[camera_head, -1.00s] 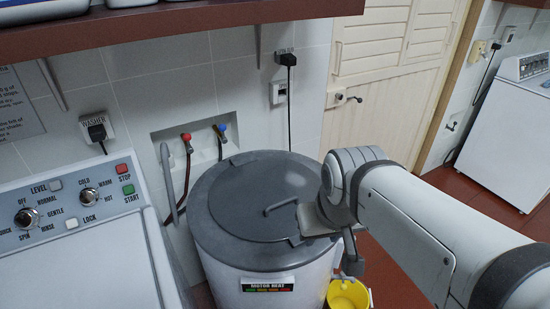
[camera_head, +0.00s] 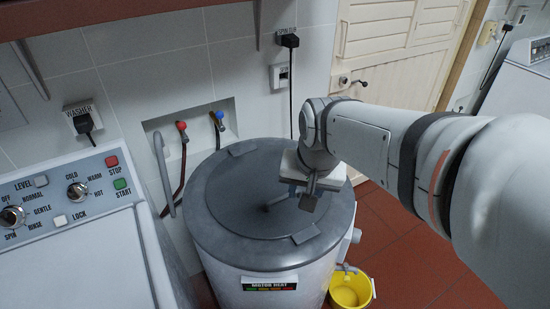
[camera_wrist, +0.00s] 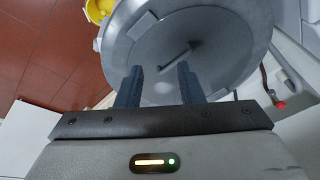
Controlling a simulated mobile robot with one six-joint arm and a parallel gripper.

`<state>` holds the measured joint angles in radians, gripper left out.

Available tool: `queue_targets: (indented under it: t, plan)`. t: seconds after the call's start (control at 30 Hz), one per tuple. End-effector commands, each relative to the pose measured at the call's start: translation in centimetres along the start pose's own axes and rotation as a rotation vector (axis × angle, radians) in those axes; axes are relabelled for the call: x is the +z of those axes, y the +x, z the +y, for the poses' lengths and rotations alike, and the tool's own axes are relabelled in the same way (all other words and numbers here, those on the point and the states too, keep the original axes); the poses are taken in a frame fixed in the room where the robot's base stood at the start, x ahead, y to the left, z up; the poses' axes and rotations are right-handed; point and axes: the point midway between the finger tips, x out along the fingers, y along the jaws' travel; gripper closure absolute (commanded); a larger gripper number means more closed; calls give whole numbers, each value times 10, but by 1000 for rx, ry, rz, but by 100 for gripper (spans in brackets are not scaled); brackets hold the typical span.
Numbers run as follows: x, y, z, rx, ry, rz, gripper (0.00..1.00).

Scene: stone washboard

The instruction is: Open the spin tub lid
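The spin tub (camera_head: 262,250) is a pale round drum with a dark grey round lid (camera_head: 222,190), which lies flat and closed on top. My gripper (camera_head: 293,194) is over the right part of the lid, close to the handle. In the wrist view my gripper (camera_wrist: 158,70) has its two dark fingers spread apart with nothing between them. I cannot tell its exact height above the lid.
A washer (camera_head: 75,230) with a knob panel stands left of the tub. Red and blue taps (camera_head: 199,122) with hoses are on the wall behind. A yellow bucket (camera_head: 350,288) sits on the red floor at the right. A wooden shelf (camera_head: 120,15) overhangs above.

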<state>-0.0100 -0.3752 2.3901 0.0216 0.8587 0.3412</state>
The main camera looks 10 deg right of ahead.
Motion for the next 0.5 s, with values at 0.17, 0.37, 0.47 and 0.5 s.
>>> queue_targets:
  t: [0.17, 0.37, 0.47, 0.5]
  plan:
    - [-43, 47, -12, 5, 330, -40, 66]
    - [-83, 96, -21, 17, 664, -72, 66]
    - [-96, 115, -23, 24, 786, -82, 66]
    - [-100, 120, -24, 25, 823, -83, 66]
